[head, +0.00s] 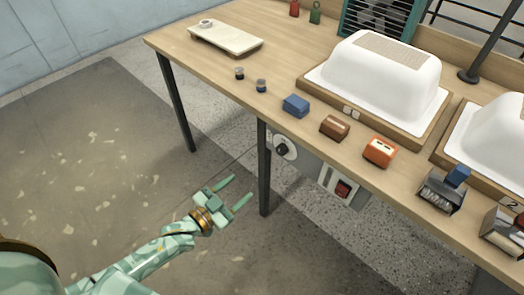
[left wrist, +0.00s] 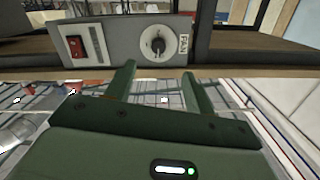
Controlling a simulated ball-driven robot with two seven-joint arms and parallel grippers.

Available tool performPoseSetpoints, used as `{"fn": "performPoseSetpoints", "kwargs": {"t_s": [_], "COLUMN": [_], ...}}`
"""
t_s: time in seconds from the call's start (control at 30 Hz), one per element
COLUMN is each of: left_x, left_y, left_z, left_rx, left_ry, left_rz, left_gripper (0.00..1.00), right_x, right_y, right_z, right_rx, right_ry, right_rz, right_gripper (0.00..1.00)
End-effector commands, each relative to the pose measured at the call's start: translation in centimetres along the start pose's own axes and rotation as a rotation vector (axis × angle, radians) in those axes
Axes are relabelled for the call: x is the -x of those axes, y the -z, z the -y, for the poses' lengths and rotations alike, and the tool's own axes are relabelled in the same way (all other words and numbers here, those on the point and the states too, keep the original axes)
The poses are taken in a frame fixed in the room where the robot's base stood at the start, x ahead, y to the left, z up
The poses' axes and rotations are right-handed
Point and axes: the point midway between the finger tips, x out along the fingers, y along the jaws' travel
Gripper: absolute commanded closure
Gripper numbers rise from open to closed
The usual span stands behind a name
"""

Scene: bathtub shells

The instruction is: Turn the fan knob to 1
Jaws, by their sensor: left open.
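The fan knob (head: 281,150) is a dark knob on a pale round dial, on a grey panel below the table's front edge. It also shows in the left wrist view (left wrist: 157,45), beside a label reading FAN (left wrist: 184,44). The dial marks are too small to read, and I cannot tell which setting the knob points to. My left gripper (head: 242,187) is open and empty, in front of and below the knob, apart from it. In the left wrist view its two fingers (left wrist: 159,69) point toward the knob with a gap between them. My right gripper is not in view.
A red switch (head: 342,189) sits on the same panel. A dark table leg (head: 264,180) stands near the knob and my left gripper. The floor at left is clear.

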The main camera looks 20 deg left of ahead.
Motion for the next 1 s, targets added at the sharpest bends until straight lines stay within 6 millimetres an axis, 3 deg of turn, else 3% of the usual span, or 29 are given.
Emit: {"fn": "performPoseSetpoints", "kwargs": {"t_s": [0.03, 0.17, 0.4, 0.7, 1.0], "left_x": [-0.1, -0.9, -5.9, -13.1, -16.2], "left_y": [0.8, 1.1, 1.0, 1.2, 1.6], "left_z": [0.0, 0.0, 0.0, -0.1, 0.0], "left_rx": [0.007, 0.013, 0.012, 0.014, 0.013], "left_ry": [0.001, 0.004, 0.005, 0.004, 0.004], "left_rz": [-0.032, -0.054, -0.051, -0.046, -0.046], "left_gripper": [0.46, 0.46, 0.46, 0.46, 0.46], "right_x": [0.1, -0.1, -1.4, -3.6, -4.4], "right_y": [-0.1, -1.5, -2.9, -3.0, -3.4], "right_z": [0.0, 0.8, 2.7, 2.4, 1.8], "right_rx": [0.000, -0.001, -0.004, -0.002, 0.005], "right_ry": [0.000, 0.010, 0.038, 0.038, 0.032], "right_rz": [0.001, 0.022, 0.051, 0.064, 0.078], "right_gripper": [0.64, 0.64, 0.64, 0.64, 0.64]}}
